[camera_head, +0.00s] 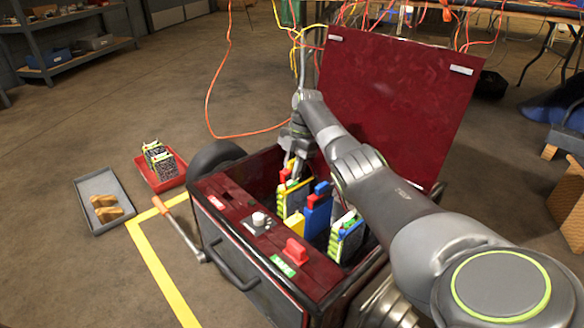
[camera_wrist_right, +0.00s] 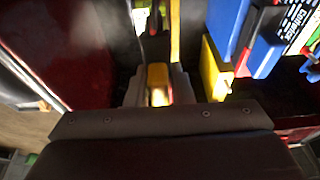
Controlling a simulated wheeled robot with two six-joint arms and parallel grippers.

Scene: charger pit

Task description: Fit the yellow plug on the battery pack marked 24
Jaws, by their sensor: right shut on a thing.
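My right gripper (camera_wrist_right: 158,92) is shut on a small yellow plug (camera_wrist_right: 158,75), which shows between its fingers in the wrist view. In the head view the right gripper (camera_head: 293,150) points down into the open dark red box, at its far left part. Below it stands a battery pack with yellow, green and red parts (camera_head: 292,198). A blue battery pack (camera_head: 317,212) stands beside it, and a green-edged pack (camera_head: 346,236) is nearer. No number 24 can be read on any pack. Whether the plug touches a pack is hidden. My left gripper is not in view.
The box's raised lid (camera_head: 398,95) stands behind my right arm. The front panel (camera_head: 240,225) carries a knob and a red switch. A grey tray (camera_head: 88,188) holds two tan-yellow pieces; a red tray (camera_head: 168,182) holds dark packs. Orange cables hang behind.

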